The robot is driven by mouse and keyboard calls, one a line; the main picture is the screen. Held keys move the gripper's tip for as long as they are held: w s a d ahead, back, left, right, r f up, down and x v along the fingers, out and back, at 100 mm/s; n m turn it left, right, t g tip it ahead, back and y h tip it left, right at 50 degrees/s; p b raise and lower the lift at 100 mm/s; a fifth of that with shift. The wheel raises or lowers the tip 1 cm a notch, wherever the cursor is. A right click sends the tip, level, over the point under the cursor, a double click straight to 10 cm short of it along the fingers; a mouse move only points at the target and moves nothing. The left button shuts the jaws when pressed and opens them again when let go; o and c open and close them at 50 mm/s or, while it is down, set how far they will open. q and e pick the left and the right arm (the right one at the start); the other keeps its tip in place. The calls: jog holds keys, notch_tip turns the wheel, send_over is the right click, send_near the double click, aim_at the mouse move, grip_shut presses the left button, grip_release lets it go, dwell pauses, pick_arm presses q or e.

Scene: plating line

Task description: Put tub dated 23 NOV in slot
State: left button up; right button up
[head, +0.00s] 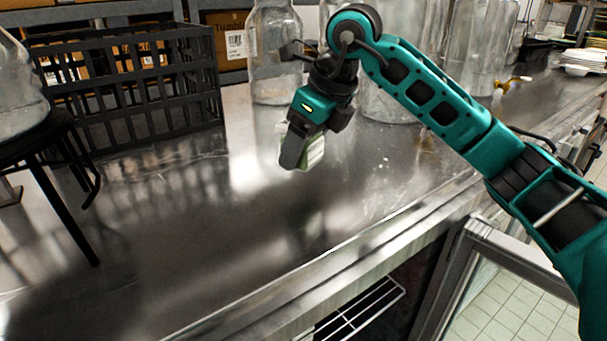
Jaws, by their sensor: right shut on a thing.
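My right gripper (297,150) hangs over the steel counter, pointing down. It is shut on a small tub (314,152) with pale green sides and a white label. The label's print is too small to read, so I cannot tell its date. The gripper's dark finger hides part of the tub. I cannot tell whether the tub touches the counter. No slot can be made out for certain. My left gripper is not in view.
A black slatted crate (130,92) stands at the back left. A dark stand (30,140) holds a glass vessel (18,90) at the left edge. Large glass jars (273,55) stand behind my right gripper. The middle of the steel counter (200,230) is clear. An open-fronted shelf (365,308) lies below its front edge.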

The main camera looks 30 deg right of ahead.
aim_at(303, 188)
jog(key=shift+f+b, duration=0.5)
jog(key=shift+f, duration=1.75)
jog(key=shift+f, duration=0.2)
jog(key=o, duration=1.2)
